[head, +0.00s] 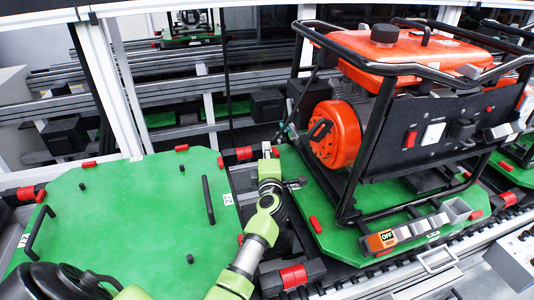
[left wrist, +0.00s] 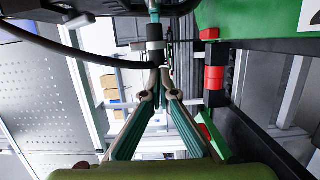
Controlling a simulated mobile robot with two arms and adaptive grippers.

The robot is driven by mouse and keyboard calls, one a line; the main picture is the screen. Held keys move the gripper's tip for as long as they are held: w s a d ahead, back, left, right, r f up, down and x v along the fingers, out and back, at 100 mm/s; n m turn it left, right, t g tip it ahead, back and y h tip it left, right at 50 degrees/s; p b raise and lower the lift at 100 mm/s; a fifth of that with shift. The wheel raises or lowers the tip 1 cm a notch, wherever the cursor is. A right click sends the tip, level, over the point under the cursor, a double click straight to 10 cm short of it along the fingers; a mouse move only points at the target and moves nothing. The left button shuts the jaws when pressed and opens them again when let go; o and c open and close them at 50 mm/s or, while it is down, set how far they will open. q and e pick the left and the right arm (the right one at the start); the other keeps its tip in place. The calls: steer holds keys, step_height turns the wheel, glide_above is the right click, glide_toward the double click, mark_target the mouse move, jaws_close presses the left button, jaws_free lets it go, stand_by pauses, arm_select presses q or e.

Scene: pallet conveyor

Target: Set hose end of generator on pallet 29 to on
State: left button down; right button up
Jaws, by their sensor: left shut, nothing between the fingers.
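The generator (head: 400,55), with an orange tank and black frame, stands on a green pallet (head: 318,238) at the right. Its number is too small to read. A thin black hose runs down the generator's left side; a black hose (left wrist: 85,57) also curves to a dark fitting (left wrist: 154,42) in the left wrist view. I cannot tell its setting. My left gripper (head: 268,150) is at the pallet's left edge, beside the generator. In the left wrist view its fingers (left wrist: 160,75) are shut and empty, tips just below the fitting. My right gripper is not in view.
An orange block marked OFF (head: 381,240) sits on the pallet's front edge. An empty green pallet (head: 125,225) with black handles lies at the left. Metal posts (head: 110,75) and conveyor rails stand behind. Rollers (head: 400,262) run along the front.

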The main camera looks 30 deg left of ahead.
mark_target(280, 144)
arm_select(q)
steer(key=shift+w+d, duration=0.1)
steer(key=w+d, duration=0.2)
steer(key=shift+w+d+b, duration=0.15)
steer(key=shift+w+b, duration=0.25)
steer(key=shift+w+d, duration=0.15)
steer(key=shift+d, duration=0.05)
steer(key=shift+r, duration=0.15)
